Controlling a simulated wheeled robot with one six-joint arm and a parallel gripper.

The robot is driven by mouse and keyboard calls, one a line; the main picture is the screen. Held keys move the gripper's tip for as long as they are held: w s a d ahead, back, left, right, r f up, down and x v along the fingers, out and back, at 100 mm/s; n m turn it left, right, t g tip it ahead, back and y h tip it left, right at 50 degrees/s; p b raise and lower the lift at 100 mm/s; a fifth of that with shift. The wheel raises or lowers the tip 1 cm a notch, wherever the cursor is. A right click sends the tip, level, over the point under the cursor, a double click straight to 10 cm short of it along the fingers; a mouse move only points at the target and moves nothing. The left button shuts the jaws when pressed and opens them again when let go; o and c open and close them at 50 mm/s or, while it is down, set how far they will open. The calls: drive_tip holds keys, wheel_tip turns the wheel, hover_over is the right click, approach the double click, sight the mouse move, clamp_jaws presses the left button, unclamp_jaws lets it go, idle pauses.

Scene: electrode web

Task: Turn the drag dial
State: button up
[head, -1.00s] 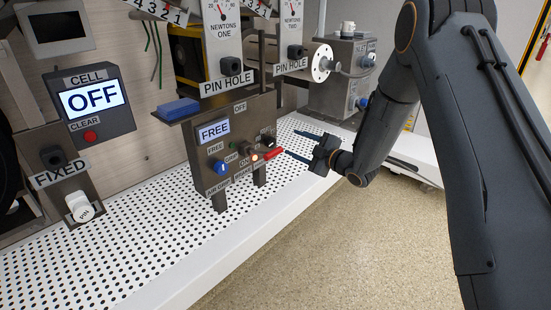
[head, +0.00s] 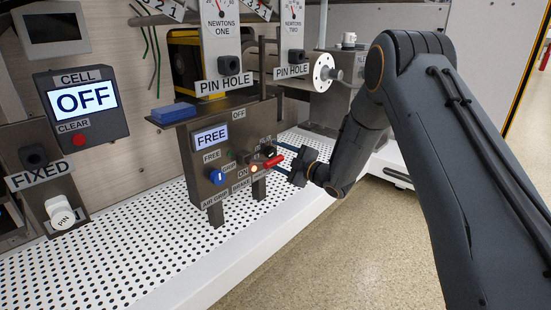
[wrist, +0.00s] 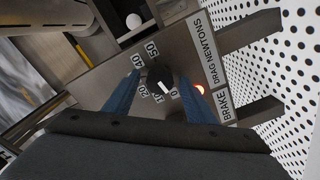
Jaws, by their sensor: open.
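The drag dial (wrist: 158,76) is a black round knob with a white pointer mark, on a dark panel beside a DRAG NEWTONS label (wrist: 202,48). Numbers ring it. Its pointer faces the low end, near 0 and 10. In the head view the dial (head: 268,151) sits at the right of the control box (head: 225,172), partly hidden. My gripper (head: 281,158) is at the panel's right front. In the wrist view its blue fingers (wrist: 161,78) are apart, one on each side of the dial. I cannot tell if they touch it.
A red lever (head: 272,162) sticks out beside the dial, close to my fingers. A lit lamp (wrist: 200,89) and a BRAKE label (wrist: 224,105) are near the right finger. A blue knob (head: 216,177) and FREE display (head: 211,136) are left. White perforated bench (head: 150,240) lies clear in front.

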drive_tip(key=shift+c, duration=0.4)
drive_tip(key=c, duration=1)
drive_tip(key=shift+o, duration=0.2)
drive_tip(key=shift+m+p, duration=0.3)
drive_tip(key=shift+p, duration=0.15)
drive_tip(key=m+p, duration=0.3)
drive_tip(key=shift+r+m+p, duration=0.15)
drive_tip(key=shift+m+p, duration=0.15)
drive_tip(key=m+p, duration=0.2)
drive_tip(key=m, duration=0.1)
drive_tip(key=shift+m+p, duration=0.3)
drive_tip(key=m+p, duration=0.2)
drive_tip(key=m, duration=0.2)
drive_tip(key=shift+m, duration=0.3)
drive_tip(key=shift+m+p, duration=0.75)
drive_tip(key=shift+m, duration=0.85)
